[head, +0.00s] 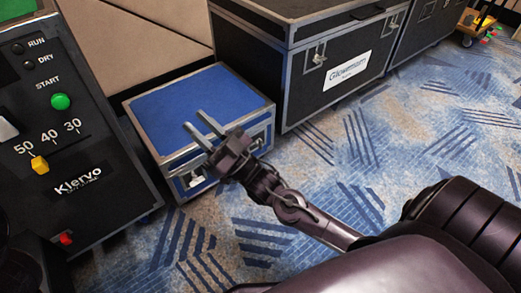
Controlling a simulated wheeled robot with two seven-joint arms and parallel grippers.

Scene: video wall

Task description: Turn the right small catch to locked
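A blue case (163,108) with silver metal edges stands on the carpet left of centre. The right small catch (256,143) is a small silver fitting on its front face, near the right corner. Its setting is too small to read. A second, left catch (194,181) sits on the same face near the left corner. My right gripper (194,119) is in front of and above the case, its fingers overlapping the lid in the picture. The fingers are apart with nothing between them. It is left of the right catch and not on it. My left gripper is not in view.
A black control cabinet (75,140) with a green button, yellow slider and Klervo label stands at the left. Large black flight cases (290,95) stand behind the blue case. Patterned carpet (390,140) is clear to the right.

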